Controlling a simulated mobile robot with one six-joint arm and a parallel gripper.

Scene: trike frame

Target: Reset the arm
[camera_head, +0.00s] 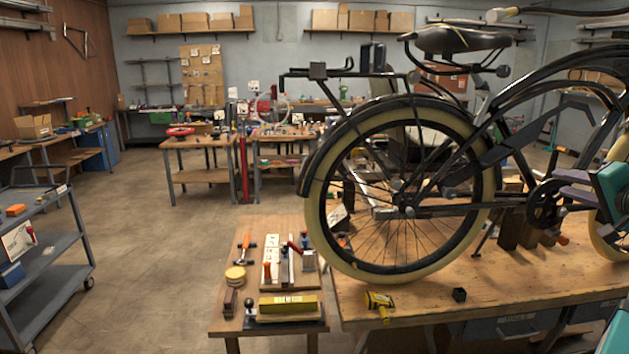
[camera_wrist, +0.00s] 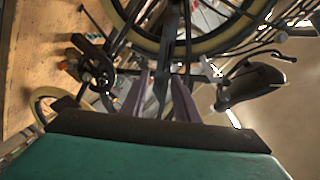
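My gripper (camera_head: 575,184) is at the right edge of the head view, beside the bike frame's pedal area. Its teal body and two purple fingers show, with a gap between the fingers. In the wrist view my gripper (camera_wrist: 160,92) points toward the frame; the fingers are apart, and I see nothing clearly held. The black bike frame (camera_head: 490,150) stands on the wooden bench (camera_head: 450,290), with its cream-tyred wheel (camera_head: 320,215) at the left. In the wrist view, turned sideways, the wheel (camera_wrist: 235,42) and crank (camera_wrist: 98,70) show behind the fingers. Most of my arm is out of view.
A small side table (camera_head: 228,322) holds a hammer, a yellow block and other tools. A yellow-and-black tool (camera_head: 379,301) lies at the bench's left front. A grey cart (camera_head: 50,275) stands far left. The floor between cart and side table is clear.

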